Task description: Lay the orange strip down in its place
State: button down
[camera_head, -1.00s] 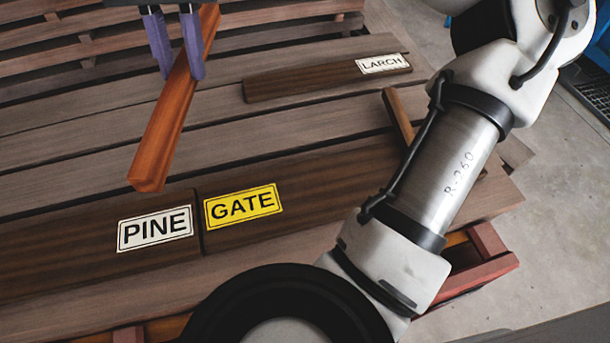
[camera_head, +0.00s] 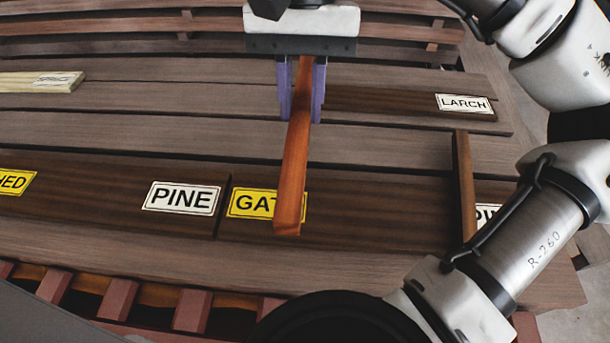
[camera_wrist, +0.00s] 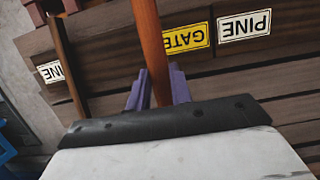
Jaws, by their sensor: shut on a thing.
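The orange strip (camera_head: 295,165) is held between the purple fingers of my gripper (camera_head: 302,92), which is shut on it. In the head view its near end hangs over the yellow GATE label (camera_head: 252,204) and hides that label's last letters. The strip also shows in the wrist view (camera_wrist: 152,50), running up from between the fingers (camera_wrist: 157,90). It looks raised above the boards. The GATE label lies on a dark board (camera_head: 370,215), and a white PINE label (camera_head: 182,197) lies on the dark board just left of it.
A brown strip (camera_head: 464,185) lies crosswise near the right end, partly beside another white label (camera_head: 487,215). A dark LARCH board (camera_head: 400,103) lies behind. A pale strip (camera_head: 38,83) and a yellow label (camera_head: 14,182) are at left. Bare slatted planks lie between.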

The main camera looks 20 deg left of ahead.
aim_at(304, 90)
notch_tip(304, 90, down, 13)
jog(key=shift+f+p, duration=0.15)
jog(key=shift+p, duration=0.75)
jog(key=shift+f, duration=0.45)
jog(key=shift+f, duration=0.1)
jog(key=shift+f+b, duration=0.15)
jog(key=shift+b, duration=0.15)
jog(key=c, duration=1.3)
grip_release()
jog(key=shift+o, duration=0.2)
jog(key=shift+r, duration=0.25)
jog(key=b+v, duration=0.1)
jog(key=v, duration=1.1)
jog(key=shift+s+r+b, duration=0.1)
jog(key=shift+b, duration=0.25)
